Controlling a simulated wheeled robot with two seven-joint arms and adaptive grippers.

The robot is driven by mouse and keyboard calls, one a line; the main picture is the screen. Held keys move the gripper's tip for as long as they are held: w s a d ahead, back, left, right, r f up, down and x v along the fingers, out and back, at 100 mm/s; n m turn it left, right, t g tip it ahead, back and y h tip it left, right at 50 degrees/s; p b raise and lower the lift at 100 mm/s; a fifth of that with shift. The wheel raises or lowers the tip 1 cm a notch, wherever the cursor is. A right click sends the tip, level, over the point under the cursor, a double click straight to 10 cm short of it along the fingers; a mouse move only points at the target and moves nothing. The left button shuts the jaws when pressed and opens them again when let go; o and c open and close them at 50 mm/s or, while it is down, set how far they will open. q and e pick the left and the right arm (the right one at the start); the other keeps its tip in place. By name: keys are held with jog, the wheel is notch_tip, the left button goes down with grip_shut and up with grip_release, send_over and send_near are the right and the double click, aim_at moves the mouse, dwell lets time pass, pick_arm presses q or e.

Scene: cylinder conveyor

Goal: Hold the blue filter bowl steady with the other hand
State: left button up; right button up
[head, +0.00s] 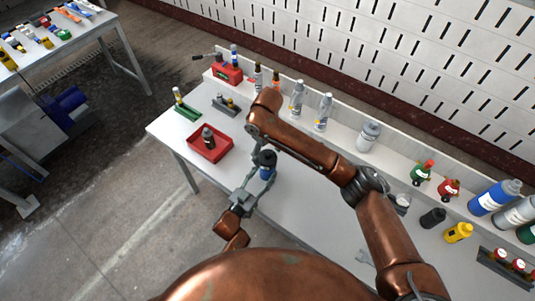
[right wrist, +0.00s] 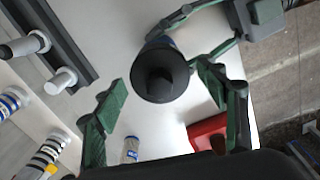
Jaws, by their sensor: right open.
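The blue filter bowl (head: 267,173) stands near the front edge of the white table, with a dark round top (right wrist: 160,72). My left gripper (head: 262,178) reaches in from the front with its fingers on both sides of the bowl, against its body. In the right wrist view those fingers come from the upper right. My right gripper (right wrist: 163,86) is open above the bowl, its green-padded fingers apart with the dark top between and beyond them. In the head view my right forearm mostly hides it. The bowl's underside is hidden.
A red tray (head: 229,148) with a dark-topped item lies left of the bowl. A green holder (head: 187,111) and a grey holder (head: 226,108) stand behind it. Bottles line the back edge, including a silver one (head: 369,135). A yellow bottle (head: 458,233) stands at right.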

jog(key=n, duration=0.3)
jog(key=shift+n, duration=0.3)
jog(key=n, duration=0.4)
jog(key=shift+n, duration=0.9)
jog(key=n, duration=0.2)
jog(key=shift+n, duration=0.3)
jog(key=n, duration=0.3)
jog(key=shift+f, duration=0.15)
